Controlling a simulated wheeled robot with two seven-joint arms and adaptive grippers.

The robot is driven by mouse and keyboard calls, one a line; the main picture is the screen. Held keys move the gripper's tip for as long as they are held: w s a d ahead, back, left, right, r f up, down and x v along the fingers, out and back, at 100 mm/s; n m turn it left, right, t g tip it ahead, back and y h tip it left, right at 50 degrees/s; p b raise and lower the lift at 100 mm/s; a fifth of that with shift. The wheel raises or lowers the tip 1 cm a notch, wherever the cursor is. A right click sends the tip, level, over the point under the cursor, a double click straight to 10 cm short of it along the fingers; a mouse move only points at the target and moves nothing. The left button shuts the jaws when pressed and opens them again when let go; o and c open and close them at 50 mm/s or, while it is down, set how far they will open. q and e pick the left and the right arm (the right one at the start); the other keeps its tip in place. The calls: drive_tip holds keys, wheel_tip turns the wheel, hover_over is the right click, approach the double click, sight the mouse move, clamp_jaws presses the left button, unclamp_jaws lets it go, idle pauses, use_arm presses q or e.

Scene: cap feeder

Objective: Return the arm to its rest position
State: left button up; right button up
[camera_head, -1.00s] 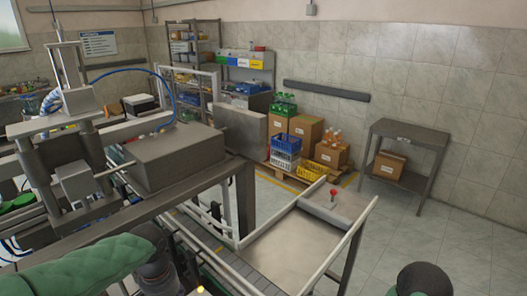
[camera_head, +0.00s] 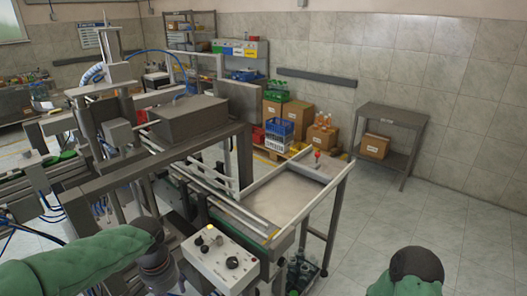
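My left arm (camera_head: 85,262), in a green sleeve, comes in from the lower left. It ends in view at a dark joint with a grey link below it. No fingertips of the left gripper can be made out. My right arm (camera_head: 408,274) shows only as a green sleeve with a dark round joint at the bottom right. Its gripper is outside the picture. I see nothing held by either arm.
A control box (camera_head: 221,258) with knobs and a lit yellow lamp stands close to my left arm. Behind it are the machine frame with a grey housing (camera_head: 190,118) and a metal tray table (camera_head: 285,194). A side table (camera_head: 393,116) stands at the right.

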use_arm(q)
drive_tip(key=d+f+h, duration=0.1)
drive_tip(key=d+f, duration=0.3)
drive_tip(key=f, duration=0.6)
drive_tip(key=d+f+h, duration=0.2)
drive_tip(key=d+f, duration=0.2)
drive_tip(key=f, duration=0.5)
drive_tip(key=s+d+f+n, duration=0.2)
drive_tip(key=s+f, duration=0.3)
drive_tip(key=f, duration=0.4)
drive_tip(key=s+d+f+n+b, duration=0.1)
drive_tip(key=s+d+f+n, duration=0.1)
drive_tip(key=s+d+f, duration=0.2)
drive_tip(key=shift+s+f+h, duration=0.4)
drive_tip(key=shift+s+f, duration=0.7)
drive_tip(key=shift+f, duration=1.25)
